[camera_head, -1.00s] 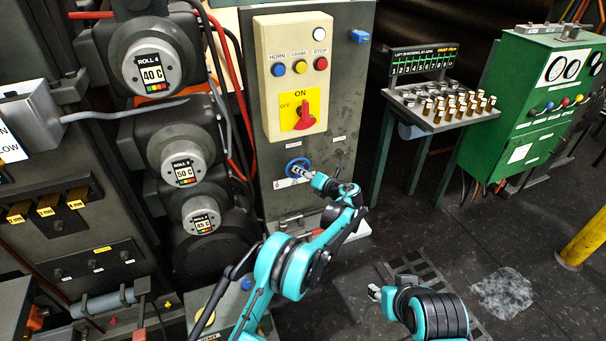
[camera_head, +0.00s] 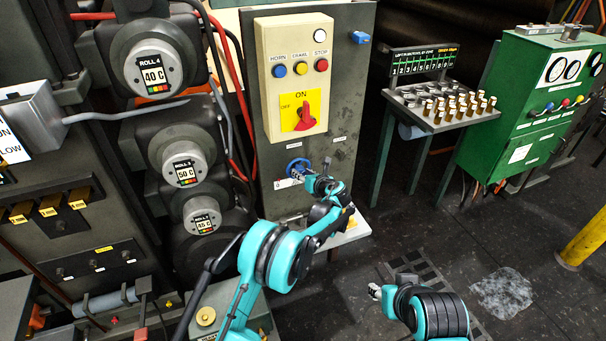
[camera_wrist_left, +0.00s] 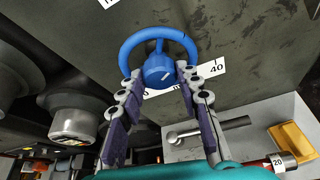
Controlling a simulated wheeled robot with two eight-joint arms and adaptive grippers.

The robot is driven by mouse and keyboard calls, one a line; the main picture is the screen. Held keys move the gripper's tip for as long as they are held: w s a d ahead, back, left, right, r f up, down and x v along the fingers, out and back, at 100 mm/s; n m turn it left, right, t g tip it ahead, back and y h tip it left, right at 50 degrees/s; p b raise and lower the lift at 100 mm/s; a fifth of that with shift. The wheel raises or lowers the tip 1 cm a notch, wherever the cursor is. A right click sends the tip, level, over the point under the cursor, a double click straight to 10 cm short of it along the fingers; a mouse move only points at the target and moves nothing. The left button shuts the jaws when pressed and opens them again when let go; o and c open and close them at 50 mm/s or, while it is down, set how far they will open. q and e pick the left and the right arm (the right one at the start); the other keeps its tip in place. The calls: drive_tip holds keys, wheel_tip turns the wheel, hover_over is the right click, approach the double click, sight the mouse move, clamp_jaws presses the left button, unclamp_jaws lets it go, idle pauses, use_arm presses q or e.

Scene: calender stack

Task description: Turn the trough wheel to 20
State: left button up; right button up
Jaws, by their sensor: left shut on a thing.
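The blue trough wheel (camera_head: 292,163) is on the dark panel below the yellow control box. In the left wrist view the wheel (camera_wrist_left: 158,37) shows as a blue ring with a round hub and a pale mark on it. My left gripper (camera_head: 304,173) is at the wheel. Its two fingers (camera_wrist_left: 160,74) lie on either side of the hub, at the lower rim, and the gripper is shut on the wheel. A white scale (camera_wrist_left: 213,69) behind the wheel shows 40 at its right end; the fingers hide part of it. My right gripper (camera_head: 374,291) is low, away from the wheel; its jaws are unclear.
The control box (camera_head: 295,80) with a red switch sits above the wheel. Roll dials (camera_head: 186,174) stand to the left. A pale ledge (camera_head: 350,232) lies below the wheel. A rack of brass pieces (camera_head: 445,108) and a green cabinet (camera_head: 530,105) are to the right.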

use_arm(q)
drive_tip(key=shift+n, duration=0.3)
idle(0.4)
drive_tip(key=o, duration=1.2)
drive_tip(key=shift+c, duration=0.2)
drive_tip(key=v, duration=1.2)
drive_tip(key=shift+a, duration=0.15)
